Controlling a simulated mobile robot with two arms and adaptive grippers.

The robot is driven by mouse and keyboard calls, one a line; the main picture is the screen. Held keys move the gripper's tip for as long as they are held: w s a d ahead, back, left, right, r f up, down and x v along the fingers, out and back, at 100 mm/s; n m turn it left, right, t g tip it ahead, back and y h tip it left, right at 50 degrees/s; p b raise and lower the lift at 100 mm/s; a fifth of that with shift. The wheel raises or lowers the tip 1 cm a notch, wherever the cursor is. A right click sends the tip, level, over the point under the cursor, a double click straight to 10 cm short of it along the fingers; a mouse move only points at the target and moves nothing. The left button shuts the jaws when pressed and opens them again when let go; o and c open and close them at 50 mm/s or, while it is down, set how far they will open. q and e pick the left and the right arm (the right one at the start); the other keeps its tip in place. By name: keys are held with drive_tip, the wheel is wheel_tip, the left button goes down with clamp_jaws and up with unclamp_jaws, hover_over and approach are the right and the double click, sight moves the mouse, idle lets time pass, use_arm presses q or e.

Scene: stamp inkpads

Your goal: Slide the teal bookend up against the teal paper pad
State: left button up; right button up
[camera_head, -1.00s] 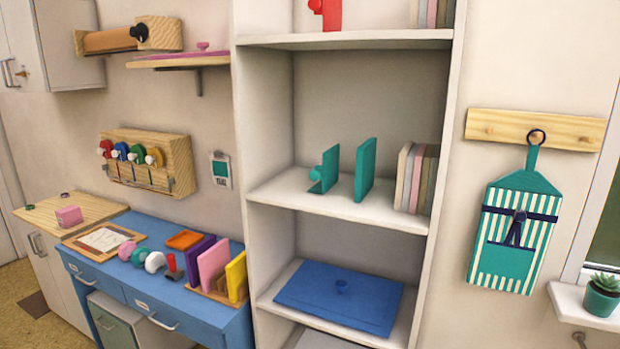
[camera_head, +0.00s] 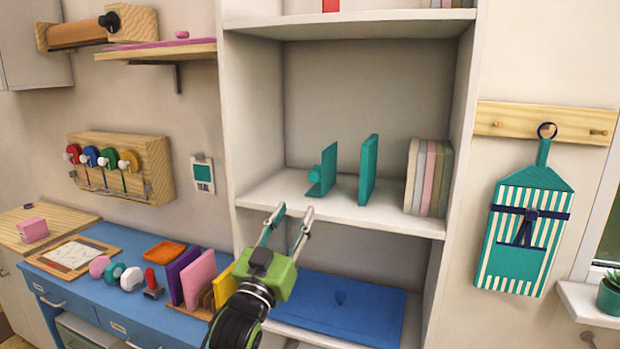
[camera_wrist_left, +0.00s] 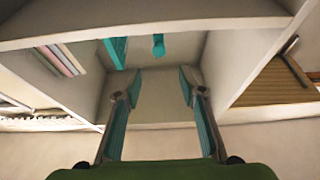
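The teal bookend (camera_head: 329,173) stands on the middle shelf, an L shape with a round knob on its left side. The teal paper pad (camera_head: 367,170) stands upright to its right, with a gap between them. My left gripper (camera_head: 291,211) is open and empty, in front of the shelf's front edge, lower and left of the bookend. In the left wrist view its fingers (camera_wrist_left: 158,84) are spread with nothing between them; the bookend (camera_wrist_left: 158,46) and pad (camera_wrist_left: 115,48) show partly beyond. My right gripper is not in view.
Several books (camera_head: 428,177) stand at the shelf's right end. The middle shelf (camera_head: 300,200) is bare left of the bookend. A blue lidded board (camera_head: 345,302) lies on the shelf below. The cabinet's left side wall (camera_head: 250,115) borders the shelf.

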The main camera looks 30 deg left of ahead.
sight(313, 179)
use_arm(q)
drive_tip(key=p+x, duration=0.3)
drive_tip(key=x, duration=0.9)
drive_tip(key=shift+w+d+p, duration=0.1)
drive_tip(key=shift+p, duration=0.25)
drive_tip(key=shift+w+r, duration=0.1)
drive_tip(key=shift+w, duration=0.55)
drive_tip(key=shift+c, duration=0.4)
